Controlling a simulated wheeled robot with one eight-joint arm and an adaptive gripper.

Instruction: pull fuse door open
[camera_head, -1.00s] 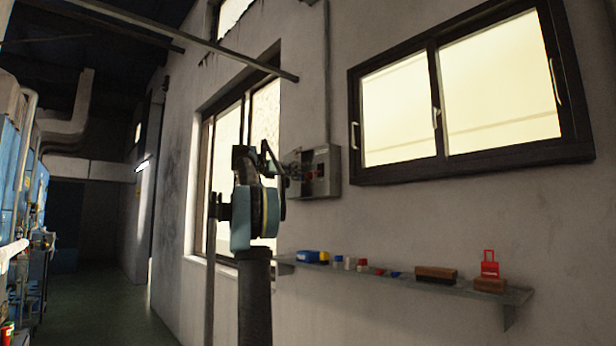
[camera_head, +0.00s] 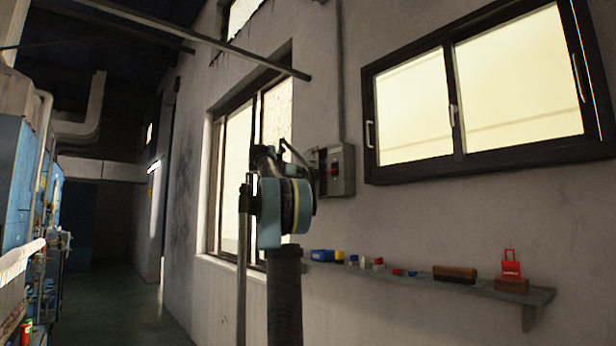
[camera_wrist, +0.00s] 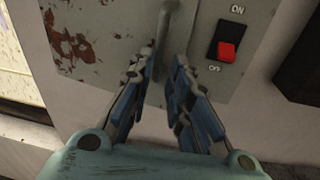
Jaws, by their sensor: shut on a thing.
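The grey fuse box (camera_head: 342,170) is on the wall beyond my arm in the head view, its left part partly hidden by the arm. In the wrist view the grey metal front (camera_wrist: 110,22) has rust patches on its left. A thin upright bar handle (camera_wrist: 166,22) stands out from it. A red rocker switch (camera_wrist: 226,51), marked ON above, is to the right of the handle. My gripper (camera_wrist: 163,62) is shut on the lower part of the handle; the fingers hide its lower end. I cannot tell how far the door stands from the box.
A wall shelf (camera_head: 450,284) with small coloured items and a red padlock-shaped thing (camera_head: 511,268) is below right. A dark-framed window (camera_head: 456,100) is at the right. Another window (camera_head: 232,150) is behind my arm. The floor (camera_head: 120,310) at the left is clear.

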